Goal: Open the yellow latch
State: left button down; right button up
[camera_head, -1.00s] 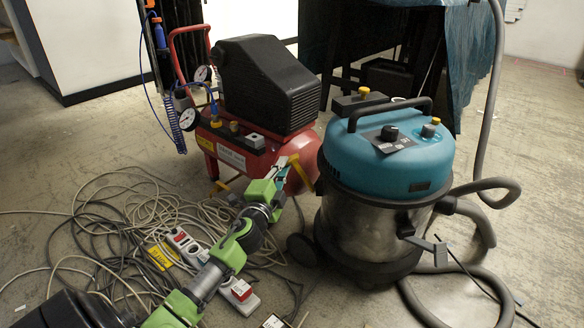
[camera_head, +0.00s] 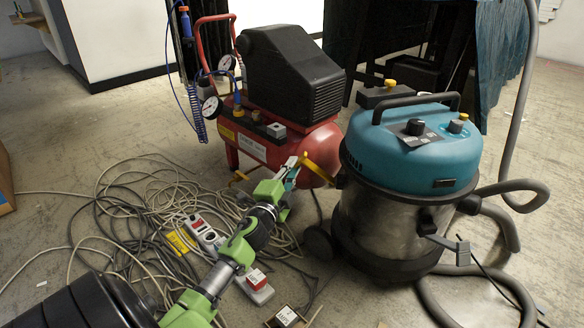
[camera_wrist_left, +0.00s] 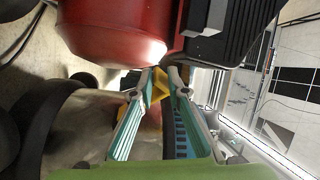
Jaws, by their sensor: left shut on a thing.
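The yellow latch (camera_head: 320,171) is on the left side of the blue-and-steel vacuum cleaner (camera_head: 408,165), near the rim of its lid. It sticks out at a slant toward the red compressor. My left gripper (camera_head: 296,166) reaches in from the lower left and is shut on the latch's outer end. In the left wrist view, the yellow latch (camera_wrist_left: 160,86) sits between the two fingertips (camera_wrist_left: 164,78). The latch's joint with the vacuum is hard to make out there. My right gripper is not in view.
A red compressor (camera_head: 268,150) with a black cover stands just behind my left gripper. Tangled cables (camera_head: 140,215) and a power strip (camera_head: 205,232) lie on the floor below my arm. The vacuum's grey hose (camera_head: 520,190) loops at the right.

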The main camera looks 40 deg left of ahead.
pick_arm(q)
jog(key=shift+d+f, duration=0.35)
jog(key=shift+f, duration=0.15)
jog(key=c, duration=2.2)
grip_release()
jog(key=shift+w+f, duration=0.1)
jog(key=shift+w, duration=0.05)
jog(key=shift+d, duration=0.1)
jog(key=v, duration=0.7)
jog(key=shift+s+r, duration=0.25)
jog(key=shift+r, duration=0.1)
